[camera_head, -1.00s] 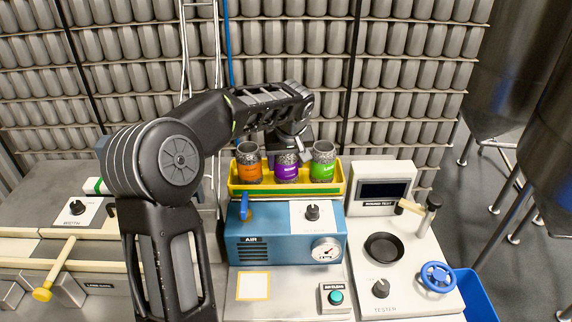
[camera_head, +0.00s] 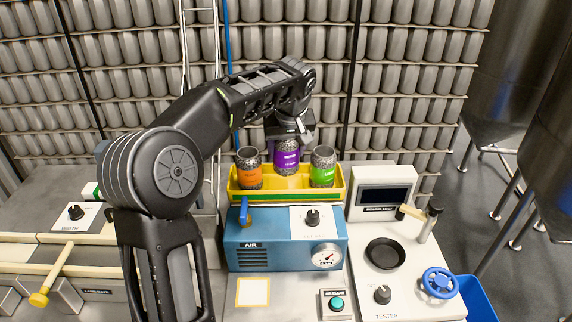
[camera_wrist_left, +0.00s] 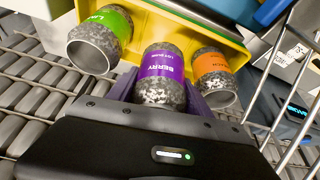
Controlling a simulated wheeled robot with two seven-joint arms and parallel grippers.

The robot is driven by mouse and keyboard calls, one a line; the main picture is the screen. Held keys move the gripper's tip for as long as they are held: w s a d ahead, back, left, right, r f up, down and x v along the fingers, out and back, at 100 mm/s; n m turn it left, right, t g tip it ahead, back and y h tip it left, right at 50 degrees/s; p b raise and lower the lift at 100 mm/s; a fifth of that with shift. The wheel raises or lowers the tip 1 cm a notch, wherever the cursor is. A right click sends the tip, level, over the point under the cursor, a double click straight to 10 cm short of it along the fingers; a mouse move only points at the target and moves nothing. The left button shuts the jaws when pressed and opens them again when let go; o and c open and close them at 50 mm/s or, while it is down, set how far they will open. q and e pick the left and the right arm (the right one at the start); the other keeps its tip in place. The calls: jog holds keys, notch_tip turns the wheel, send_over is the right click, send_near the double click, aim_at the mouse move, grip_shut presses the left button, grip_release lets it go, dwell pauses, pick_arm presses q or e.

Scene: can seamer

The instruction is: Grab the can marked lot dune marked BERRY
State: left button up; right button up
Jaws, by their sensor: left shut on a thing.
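The can with the purple band (camera_head: 287,160) is held raised above the yellow tray (camera_head: 250,193), between the two other cans. In the left wrist view its band (camera_wrist_left: 161,66) reads BERRY with lot text below. My left gripper (camera_head: 290,135) is shut on this can from above; its fingers (camera_wrist_left: 160,95) lie on both sides of it in the left wrist view. An orange-banded can (camera_head: 249,170) stands in the tray to its left. A green-banded can (camera_head: 322,168) stands in the tray to its right. My right gripper is not in view.
A tester (camera_head: 400,270) with a black round dish and blue handwheel stands to the right. Stacked grey cans fill the racks behind. A square-marked pad (camera_head: 253,292) in front is bare.

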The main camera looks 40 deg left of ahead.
pick_arm(q)
notch_tip(320, 180, up, 4)
jog(key=shift+r, duration=0.25)
